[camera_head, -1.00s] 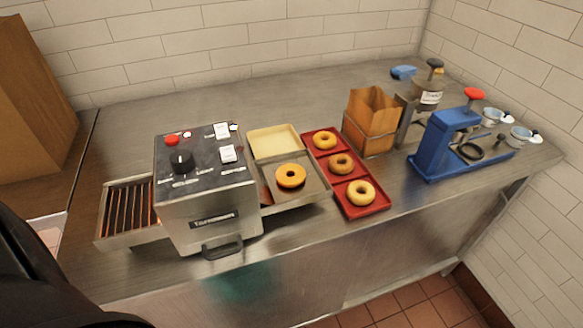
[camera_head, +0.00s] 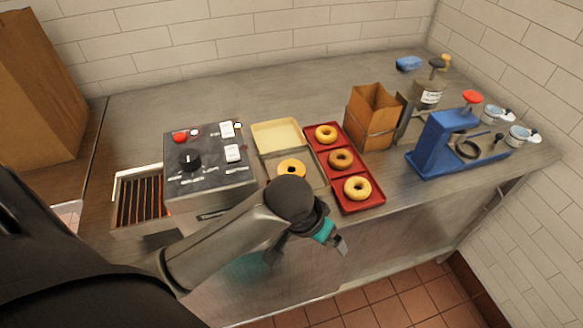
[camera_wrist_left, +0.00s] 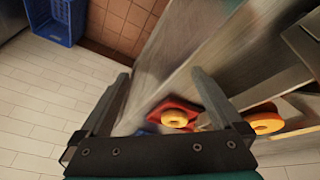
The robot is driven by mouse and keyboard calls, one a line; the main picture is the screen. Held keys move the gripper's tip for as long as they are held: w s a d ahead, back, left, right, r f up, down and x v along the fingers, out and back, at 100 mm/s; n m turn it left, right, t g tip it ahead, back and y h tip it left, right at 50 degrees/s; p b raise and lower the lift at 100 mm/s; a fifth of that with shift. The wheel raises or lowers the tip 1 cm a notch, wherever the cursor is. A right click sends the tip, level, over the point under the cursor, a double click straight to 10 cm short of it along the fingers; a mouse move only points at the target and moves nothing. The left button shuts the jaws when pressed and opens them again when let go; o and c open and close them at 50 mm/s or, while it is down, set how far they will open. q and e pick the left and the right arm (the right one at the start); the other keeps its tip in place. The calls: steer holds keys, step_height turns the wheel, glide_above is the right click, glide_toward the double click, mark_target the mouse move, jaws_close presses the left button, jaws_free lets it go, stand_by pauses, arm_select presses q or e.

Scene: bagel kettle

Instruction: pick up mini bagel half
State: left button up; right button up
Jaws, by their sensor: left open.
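The mini bagel half (camera_head: 281,168), an orange-tan ring with its flat side up, lies in the metal tray (camera_head: 318,184) at the right of the toaster. My left arm partly covers its near side in the head view. It also shows at the right of the left wrist view (camera_wrist_left: 266,124). My left gripper (camera_head: 341,244) is open and empty, in front of the counter's front edge, nearer to me than the bagel half and to its right. Its two fingers (camera_wrist_left: 160,78) stand wide apart in the left wrist view. My right gripper is not in view.
A red tray (camera_head: 372,204) with three whole bagels stands right of the metal tray. The toaster (camera_head: 208,165) is at its left, a cream tray (camera_head: 277,136) behind it. A paper-bag holder (camera_head: 372,118) and blue press (camera_head: 436,140) stand further right.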

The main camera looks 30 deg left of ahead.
arm_select(q)
steer(key=w+a+r+n+y, duration=0.1)
steer(key=w+a+r+n, duration=0.1)
steer(key=w+a+r, duration=0.55)
steer(key=n+g+y, duration=0.1)
steer(key=n+y, duration=0.1)
steer(key=n, duration=0.2)
glide_toward(292, 172)
steer(key=shift+w+f+b, duration=0.3)
steer(key=shift+f+b, duration=0.1)
steer(key=shift+f, duration=0.05)
steer(key=shift+s+b+x, duration=0.2)
steer(key=shift+b+x, duration=0.2)
steer(key=shift+x, duration=2.35)
steer(key=c, duration=1.1)
